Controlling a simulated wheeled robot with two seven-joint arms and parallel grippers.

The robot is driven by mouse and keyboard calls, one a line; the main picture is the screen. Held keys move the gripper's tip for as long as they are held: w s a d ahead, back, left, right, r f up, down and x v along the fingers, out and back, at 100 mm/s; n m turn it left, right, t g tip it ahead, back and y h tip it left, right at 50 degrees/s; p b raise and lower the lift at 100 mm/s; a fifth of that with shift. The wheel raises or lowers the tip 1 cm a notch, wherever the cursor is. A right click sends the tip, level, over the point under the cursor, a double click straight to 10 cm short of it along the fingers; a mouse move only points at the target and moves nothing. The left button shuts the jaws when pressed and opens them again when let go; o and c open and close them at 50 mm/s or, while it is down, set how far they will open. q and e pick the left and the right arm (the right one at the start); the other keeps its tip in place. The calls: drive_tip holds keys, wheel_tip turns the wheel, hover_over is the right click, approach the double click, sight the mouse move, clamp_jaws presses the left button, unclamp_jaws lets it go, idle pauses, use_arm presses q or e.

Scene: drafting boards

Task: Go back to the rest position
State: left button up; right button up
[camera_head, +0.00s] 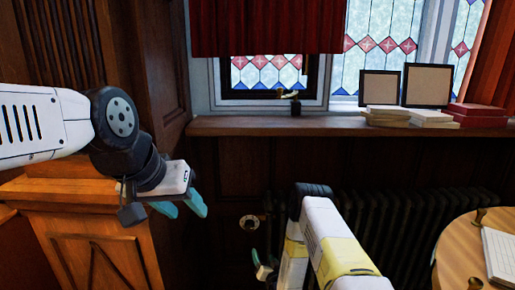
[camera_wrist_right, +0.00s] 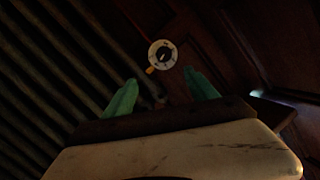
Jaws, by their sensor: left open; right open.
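My left gripper (camera_head: 182,206) is in the head view at left, in front of the wooden cabinet. Its teal fingers are apart and nothing is between them. My right arm reaches down in the lower middle of the head view. Only part of my right gripper (camera_head: 263,272) shows there, low beside the arm. In the right wrist view my right gripper (camera_wrist_right: 160,82) has its two green fingers spread, with nothing between them. A round pale dial (camera_wrist_right: 162,55) is on the dark panel beyond the fingertips, apart from them.
A wooden cabinet (camera_head: 105,260) stands at left. A dark radiator (camera_head: 400,220) is under the window sill (camera_head: 300,127). A round table (camera_head: 462,245) with paper is at right.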

drive_tip(key=w+d+r+n+g, duration=0.1)
drive_tip(key=w+r, duration=0.3)
drive_tip(key=r, duration=0.4)
drive_tip(key=w+d+r+g, duration=0.1)
drive_tip(key=w+d+r, duration=0.15)
drive_tip(key=r, duration=0.55)
drive_tip(key=s+d+r+n+g+h, duration=0.1)
drive_tip(key=s+d+r, duration=0.1)
drive_tip(key=r, duration=0.7)
drive_tip(key=s+d+r+g+h, duration=0.1)
drive_tip(key=s+d+r, duration=0.1)
drive_tip(key=r, duration=0.7)
drive_tip(key=s+d+r+g, duration=0.1)
drive_tip(key=s+r, duration=0.3)
drive_tip(key=s, duration=0.8)
drive_tip(key=s+d+r+n+g, duration=0.1)
drive_tip(key=s+r, duration=0.4)
drive_tip(key=s, duration=0.7)
drive_tip(key=s+d+r+g, duration=0.2)
drive_tip(key=s+r+g, duration=0.1)
drive_tip(key=s, duration=0.8)
drive_tip(key=shift+v, duration=0.85)
drive_tip(key=shift+a, duration=0.1)
